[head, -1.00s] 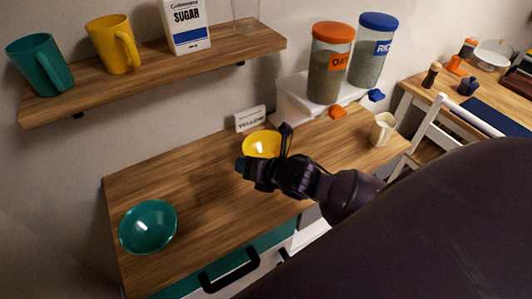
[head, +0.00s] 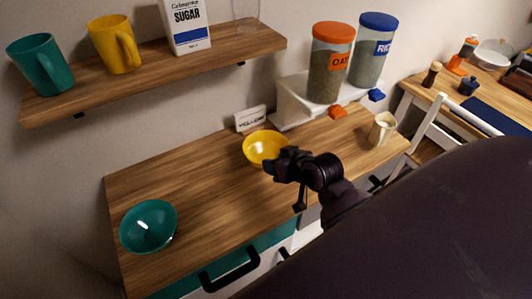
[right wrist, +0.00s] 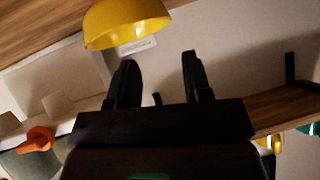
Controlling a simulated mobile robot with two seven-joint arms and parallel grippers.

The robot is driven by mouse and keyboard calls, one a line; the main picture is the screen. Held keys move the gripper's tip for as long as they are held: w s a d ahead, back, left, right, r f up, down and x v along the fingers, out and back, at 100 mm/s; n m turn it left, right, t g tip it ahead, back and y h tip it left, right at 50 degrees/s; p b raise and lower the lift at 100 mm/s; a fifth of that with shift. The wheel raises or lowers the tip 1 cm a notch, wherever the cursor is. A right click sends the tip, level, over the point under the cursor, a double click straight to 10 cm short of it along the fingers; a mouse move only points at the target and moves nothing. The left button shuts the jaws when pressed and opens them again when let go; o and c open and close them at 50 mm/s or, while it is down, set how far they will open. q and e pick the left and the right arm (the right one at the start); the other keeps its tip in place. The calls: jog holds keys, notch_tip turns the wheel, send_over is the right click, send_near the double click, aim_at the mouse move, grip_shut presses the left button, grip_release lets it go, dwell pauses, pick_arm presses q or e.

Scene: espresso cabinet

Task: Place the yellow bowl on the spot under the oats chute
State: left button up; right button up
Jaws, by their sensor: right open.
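The yellow bowl (head: 262,148) stands upright on the wooden counter, in front of a small white name card (head: 251,119). My right gripper (head: 272,166) is at the bowl's near right side in the head view and covers part of its rim. In the right wrist view the gripper (right wrist: 158,62) has its fingers apart with nothing between them. The bowl (right wrist: 126,22) lies just beyond the left fingertip there; I cannot tell if they touch. The oats canister (head: 329,72) with an orange lid stands on a white stand, with an orange chute (head: 338,112) at its front. My left gripper is not in view.
A teal bowl (head: 148,226) stands at the counter's front left. A rice canister (head: 373,52) with a blue chute (head: 377,95) is right of the oats. A cream jug (head: 382,129) stands at the right end. The counter's middle is clear. A shelf (head: 150,76) overhangs the back left.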

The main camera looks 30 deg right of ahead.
aim_at(261, 164)
jog(key=w+f+m, duration=0.1)
jog(key=m, duration=0.7)
jog(key=f+m, duration=0.2)
jog(key=m, duration=0.6)
jog(key=w+f+m+y, duration=0.1)
jog(key=m, duration=0.7)
jog(key=shift+w+d+f+g, duration=0.15)
jog(key=shift+w+f+g, duration=0.05)
jog(key=shift+w+g, duration=0.15)
jog(key=shift+r+x, duration=0.2)
jog(key=shift+x, duration=2.5)
jog(key=shift+w, duration=0.15)
grip_shut()
